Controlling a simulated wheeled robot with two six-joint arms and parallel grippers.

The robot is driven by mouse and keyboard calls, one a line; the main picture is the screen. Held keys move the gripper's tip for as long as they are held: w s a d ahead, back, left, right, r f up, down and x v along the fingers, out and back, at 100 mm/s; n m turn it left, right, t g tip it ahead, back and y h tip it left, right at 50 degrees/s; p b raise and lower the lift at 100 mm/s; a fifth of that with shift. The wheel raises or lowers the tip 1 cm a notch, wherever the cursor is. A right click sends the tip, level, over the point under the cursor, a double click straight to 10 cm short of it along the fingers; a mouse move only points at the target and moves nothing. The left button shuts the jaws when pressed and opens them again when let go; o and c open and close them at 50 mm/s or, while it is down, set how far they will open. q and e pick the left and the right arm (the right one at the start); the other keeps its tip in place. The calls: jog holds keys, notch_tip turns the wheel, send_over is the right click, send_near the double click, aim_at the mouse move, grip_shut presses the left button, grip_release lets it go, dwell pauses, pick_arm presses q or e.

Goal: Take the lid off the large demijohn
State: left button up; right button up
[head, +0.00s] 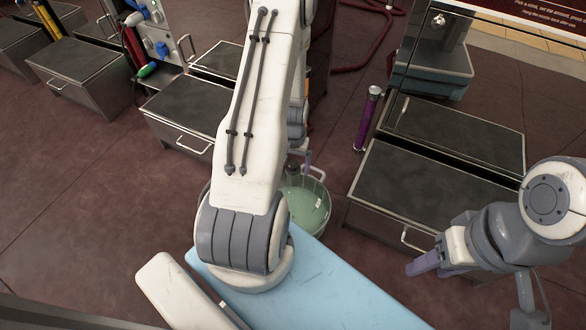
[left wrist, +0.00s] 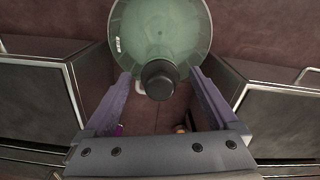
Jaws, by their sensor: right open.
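The large demijohn (head: 308,205) is a pale green, see-through round vessel on the floor, partly hidden behind my left arm in the head view. In the left wrist view the demijohn (left wrist: 165,30) is at the top, with its dark round lid (left wrist: 160,82) on its neck. My left gripper (left wrist: 160,75) is open. Its two purple fingers lie on either side of the lid, with a visible gap on each side. In the head view, the left gripper is mostly hidden by my arm. My right gripper (head: 438,263) is open and empty at the right, well away from the demijohn.
Low metal cabinets with dark tops stand on both sides, one at the left (head: 188,112) and one at the right (head: 425,190). A purple tube (head: 367,118) stands behind the demijohn. A dark red hose (head: 375,45) lies on the floor at the back.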

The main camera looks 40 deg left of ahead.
pick_arm(q)
jog(key=c, duration=1.3)
jog(key=shift+r, duration=0.1)
jog(key=shift+c, duration=0.2)
